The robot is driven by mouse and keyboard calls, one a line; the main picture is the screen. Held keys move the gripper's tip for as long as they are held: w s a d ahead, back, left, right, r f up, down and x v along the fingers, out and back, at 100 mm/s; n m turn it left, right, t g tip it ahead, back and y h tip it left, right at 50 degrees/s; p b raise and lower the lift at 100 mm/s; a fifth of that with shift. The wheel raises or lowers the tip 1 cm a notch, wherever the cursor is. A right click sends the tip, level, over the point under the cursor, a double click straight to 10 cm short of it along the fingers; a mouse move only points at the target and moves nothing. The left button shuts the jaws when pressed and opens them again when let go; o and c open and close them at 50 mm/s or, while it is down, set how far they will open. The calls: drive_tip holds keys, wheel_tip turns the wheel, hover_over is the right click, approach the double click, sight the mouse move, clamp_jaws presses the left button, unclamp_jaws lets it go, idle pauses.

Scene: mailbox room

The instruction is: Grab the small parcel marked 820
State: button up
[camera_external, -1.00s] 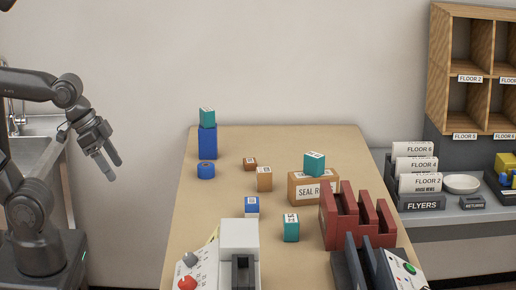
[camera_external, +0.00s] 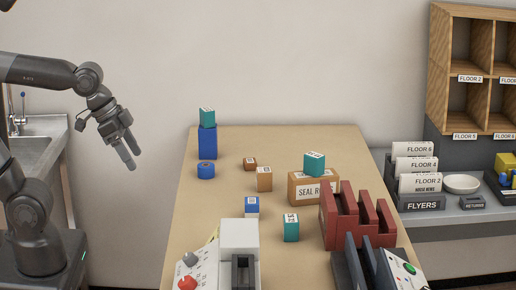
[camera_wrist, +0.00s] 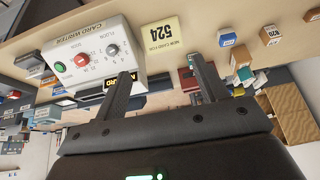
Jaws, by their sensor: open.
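A small brown parcel (camera_wrist: 270,36) at the upper right of the wrist view has a white label that seems to read 820. It appears to be the upright brown box (camera_external: 264,180) near the table's middle in the external view, where its label is too small to read. A smaller brown box (camera_external: 250,163) lies behind it, probably the one at the wrist view's top right corner (camera_wrist: 311,15). My gripper (camera_external: 129,160) is open and empty, left of the table and well away from the parcels. Its spread fingers (camera_wrist: 165,90) also show in the wrist view.

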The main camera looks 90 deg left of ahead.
drive_tip(key=w+a+r, duration=0.1)
drive_tip(key=w+a, duration=0.5)
drive_tip(key=w, duration=0.5)
approach(261, 170)
drive_tip(key=x, duration=0.2)
drive_tip(key=shift+n+g, duration=0.4)
drive_tip(key=x, duration=1)
drive_tip(key=shift+w+a+f, duration=0.1)
drive_tip(key=shift+w+f, duration=0.2)
drive_tip(key=shift+c, duration=0.5)
drive_tip(key=c, duration=1)
